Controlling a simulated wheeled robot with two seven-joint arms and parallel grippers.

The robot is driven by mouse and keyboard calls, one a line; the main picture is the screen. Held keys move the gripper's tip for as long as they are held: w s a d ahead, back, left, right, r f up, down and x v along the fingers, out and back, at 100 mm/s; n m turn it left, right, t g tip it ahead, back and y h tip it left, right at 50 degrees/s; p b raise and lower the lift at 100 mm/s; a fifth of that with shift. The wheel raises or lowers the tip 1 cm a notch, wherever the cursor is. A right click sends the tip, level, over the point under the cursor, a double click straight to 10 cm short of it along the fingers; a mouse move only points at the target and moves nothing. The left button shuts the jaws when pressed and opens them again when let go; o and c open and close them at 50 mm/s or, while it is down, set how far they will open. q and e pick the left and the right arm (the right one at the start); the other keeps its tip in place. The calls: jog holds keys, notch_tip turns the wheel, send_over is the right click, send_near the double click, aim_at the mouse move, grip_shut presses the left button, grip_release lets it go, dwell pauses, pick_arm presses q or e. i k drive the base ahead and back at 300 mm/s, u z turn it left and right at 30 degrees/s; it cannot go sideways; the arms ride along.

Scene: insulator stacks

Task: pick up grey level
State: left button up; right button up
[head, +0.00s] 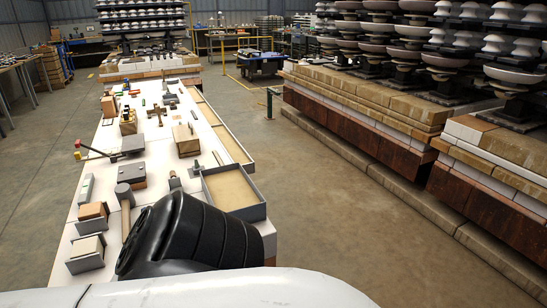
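A narrow pale grey bar (86,188), which looks like the level, lies along the left edge of the long white table. It is small in the head view, so its details are hard to make out. It lies behind the brown block in a grey holder and to the left of the mallet. Neither of my grippers shows in the head view. A large black ribbed part, which looks like part of my own body, covers some of the near end of the table.
A mallet (125,202) lies near the bar. Brown-topped (92,215) and pale (87,250) blocks sit in grey holders at the near left. A grey-rimmed tray (236,212) is at the right edge. Insulator stacks (446,60) stand right, across open floor (300,185).

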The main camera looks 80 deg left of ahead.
aim_at(87, 190)
jog(key=u, duration=2.4)
